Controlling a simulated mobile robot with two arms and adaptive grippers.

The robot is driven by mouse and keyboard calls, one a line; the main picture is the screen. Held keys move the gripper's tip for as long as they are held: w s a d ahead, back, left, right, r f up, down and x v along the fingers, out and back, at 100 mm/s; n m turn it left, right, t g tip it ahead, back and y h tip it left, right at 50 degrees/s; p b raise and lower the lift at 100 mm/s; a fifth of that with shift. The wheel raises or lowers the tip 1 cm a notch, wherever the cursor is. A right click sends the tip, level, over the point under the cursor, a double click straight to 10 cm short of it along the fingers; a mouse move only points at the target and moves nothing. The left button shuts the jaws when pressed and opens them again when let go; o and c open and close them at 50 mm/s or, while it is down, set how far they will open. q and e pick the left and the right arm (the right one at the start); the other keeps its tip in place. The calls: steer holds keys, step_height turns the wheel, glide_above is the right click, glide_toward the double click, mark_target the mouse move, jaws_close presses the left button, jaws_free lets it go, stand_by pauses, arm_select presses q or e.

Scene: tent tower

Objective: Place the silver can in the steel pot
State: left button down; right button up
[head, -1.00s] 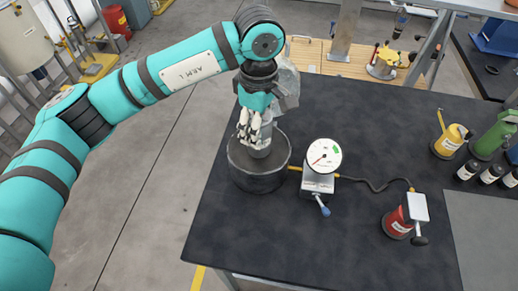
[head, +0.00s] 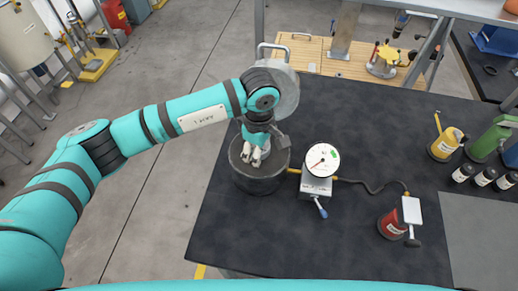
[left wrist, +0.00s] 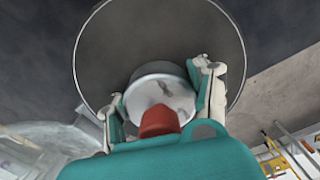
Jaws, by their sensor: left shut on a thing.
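The steel pot (head: 262,184) is a dark grey, open round vessel near the left edge of the black table. It also shows in the left wrist view (left wrist: 92,38), where its rim rings my fingers. My left gripper (head: 254,157) reaches down into the pot's mouth. In the left wrist view my left gripper (left wrist: 160,92) is shut on the silver can (left wrist: 158,98), one finger on each side of it. The can's round light top faces the camera, and the can is within the pot's outline. In the head view the can is mostly hidden. My right gripper is not in view.
A white dial gauge (head: 322,160) on a stand is just right of the pot. A red can (head: 393,223) stands farther right, with bottles (head: 489,139) beyond. A grey metal vessel (head: 285,92) is behind my wrist. The table's front middle (head: 290,240) is clear.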

arm_select(q)
steer(key=shift+f, duration=0.1)
steer(key=c, duration=0.9)
jaws_free()
steer(key=o, duration=0.4)
steer(key=shift+c, duration=0.2)
steer(key=shift+r, duration=0.25)
step_height(320, 180, up, 11)
steer(key=b, duration=0.4)
steer(key=shift+r, duration=0.4)
